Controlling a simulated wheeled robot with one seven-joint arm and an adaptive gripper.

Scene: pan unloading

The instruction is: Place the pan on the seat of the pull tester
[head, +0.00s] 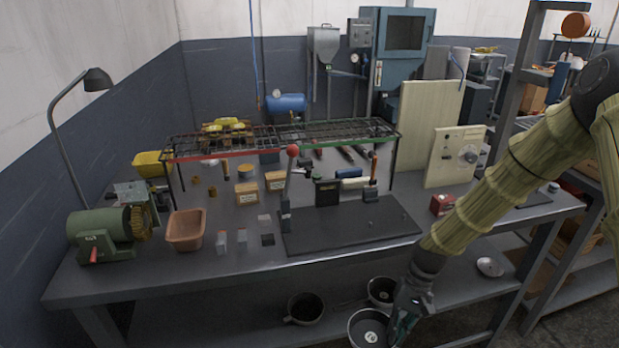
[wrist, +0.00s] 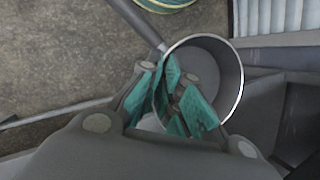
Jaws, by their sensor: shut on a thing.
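A grey round pan (head: 368,333) is at the bottom of the head view, below the bench front. My gripper (head: 405,322) is at its right side. In the wrist view my gripper's teal fingers (wrist: 178,98) are closed at the near rim of the pan (wrist: 232,85); its handle (wrist: 135,22) points to the upper left. The fingers hide part of the rim. On the bench, a black plate (head: 350,236) carries a red-knobbed lever (head: 292,152), a dark box (head: 328,192) and a small block; this looks like the pull tester. I cannot tell which part is its seat.
Two other pans stand below the bench top, one at left (head: 305,308), one behind (head: 381,290). The bench top (head: 190,275) overhangs them. A wire rack (head: 280,135) stands at the back; a grinder (head: 100,232) and a brown bin (head: 186,230) are at left.

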